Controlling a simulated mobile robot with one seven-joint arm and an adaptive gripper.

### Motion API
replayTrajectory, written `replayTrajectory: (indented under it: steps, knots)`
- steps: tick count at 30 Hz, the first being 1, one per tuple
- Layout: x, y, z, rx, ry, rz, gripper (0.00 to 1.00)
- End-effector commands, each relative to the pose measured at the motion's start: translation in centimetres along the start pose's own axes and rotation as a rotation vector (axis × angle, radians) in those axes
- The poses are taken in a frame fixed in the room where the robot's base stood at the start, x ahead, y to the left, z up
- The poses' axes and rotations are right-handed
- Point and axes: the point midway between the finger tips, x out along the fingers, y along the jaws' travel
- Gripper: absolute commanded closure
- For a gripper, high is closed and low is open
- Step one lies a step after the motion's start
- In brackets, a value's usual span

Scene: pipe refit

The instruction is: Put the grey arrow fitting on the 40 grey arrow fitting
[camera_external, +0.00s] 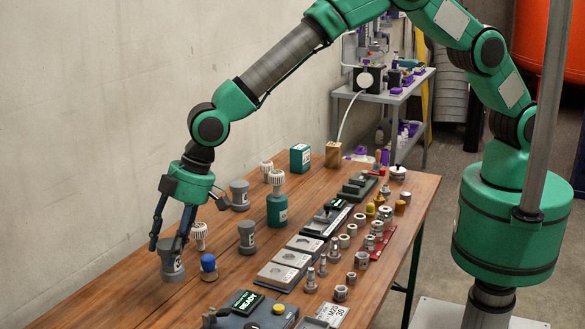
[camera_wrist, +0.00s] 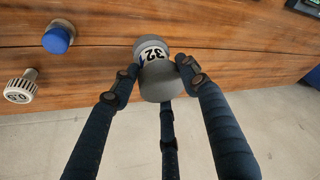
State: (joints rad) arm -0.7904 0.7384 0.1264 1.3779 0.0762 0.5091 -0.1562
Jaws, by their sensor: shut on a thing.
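A grey fitting (camera_wrist: 160,85) with a white band marked 32 and a dark mark beside the number is between my gripper's fingers (camera_wrist: 157,68) in the wrist view. In the external view my gripper (camera_external: 172,240) is shut on this fitting (camera_external: 173,266) from above, low over the left side of the table. I cannot tell whether its base touches the wood. Two similar grey fittings stand upright on the table, one in the middle (camera_external: 247,238) and one farther back (camera_external: 239,195). Their markings are too small to read, so I cannot tell which is the 40.
A blue-topped piece (camera_external: 208,265) stands just right of my gripper, with a white ribbed knob (camera_external: 199,236) behind it. A green container (camera_external: 277,209) stands past the middle fitting. Grey blocks (camera_external: 292,258) and several metal parts fill the table's right side.

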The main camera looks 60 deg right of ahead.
Motion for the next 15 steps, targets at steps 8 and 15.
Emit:
replayTrajectory:
  steps: [8, 15]
  knots:
    - [-0.2, 0.6, 0.1, 0.006, 0.001, 0.003, 0.89]
    - [-1.3, 4.4, 0.9, 0.045, -0.001, 0.019, 0.89]
